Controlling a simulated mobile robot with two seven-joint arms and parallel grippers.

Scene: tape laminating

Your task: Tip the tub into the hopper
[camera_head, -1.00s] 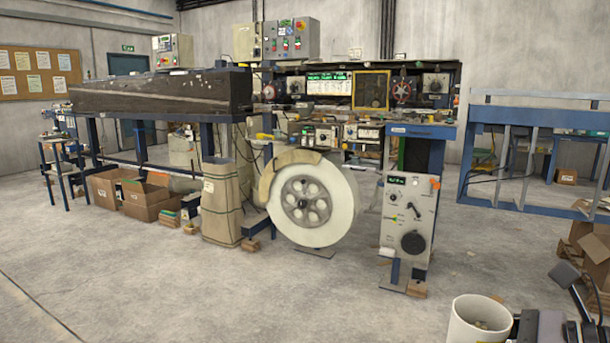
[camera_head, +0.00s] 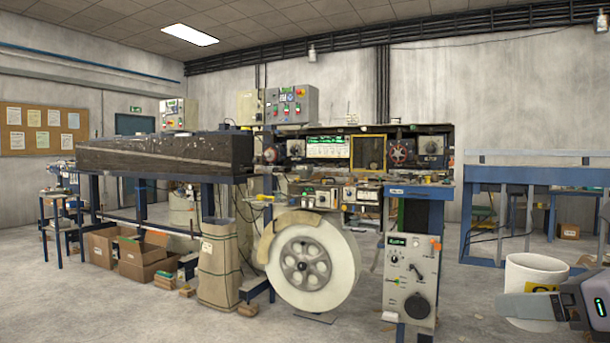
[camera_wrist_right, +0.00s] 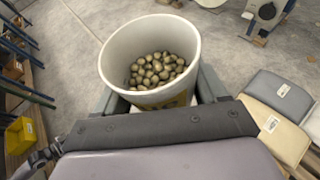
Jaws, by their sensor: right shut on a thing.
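A white tub (camera_head: 540,272) is at the lower right of the head view, upright or nearly so. In the right wrist view the tub (camera_wrist_right: 118,62) is open at the top and partly filled with several small brown rounded pieces (camera_wrist_right: 158,70). My left gripper is not in view. I cannot pick out a hopper for certain in these frames.
A long machine bench with a white wheel (camera_head: 338,270) and a grey control box (camera_head: 397,268) stands ahead. A blue frame table (camera_head: 508,176) is at the right. The wrist view shows grey and beige sacks (camera_wrist_right: 280,97) and a yellow bin (camera_wrist_right: 20,135). Bare floor lies between.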

